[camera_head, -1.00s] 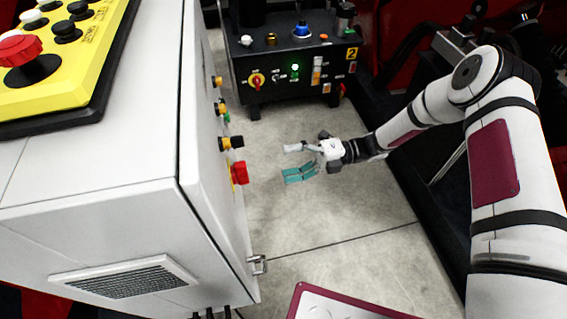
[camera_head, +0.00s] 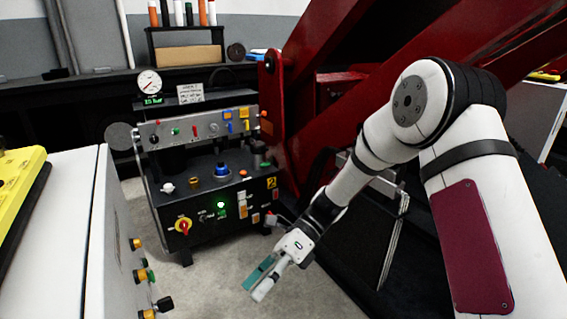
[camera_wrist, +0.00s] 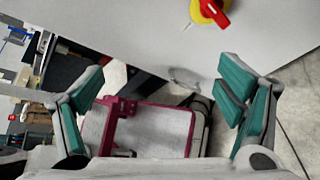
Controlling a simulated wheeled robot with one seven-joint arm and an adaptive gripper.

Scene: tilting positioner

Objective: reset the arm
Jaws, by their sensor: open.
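My gripper (camera_head: 262,279) hangs at the end of my white arm, low in the middle of the head view, over the grey floor. Its teal finger pads point down and to the left. In the wrist view my gripper (camera_wrist: 165,98) has its fingers wide apart, one at each side, with nothing between them. The black control console (camera_head: 210,214) stands behind and left of it in the head view, apart from it.
A pale cabinet (camera_head: 62,230) with side buttons stands at the left. A red and yellow rotary switch (camera_wrist: 212,10) shows on a pale panel in the wrist view. A large red steel frame (camera_head: 420,50) rises behind my arm. Bare floor (camera_head: 215,285) lies between cabinet and console.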

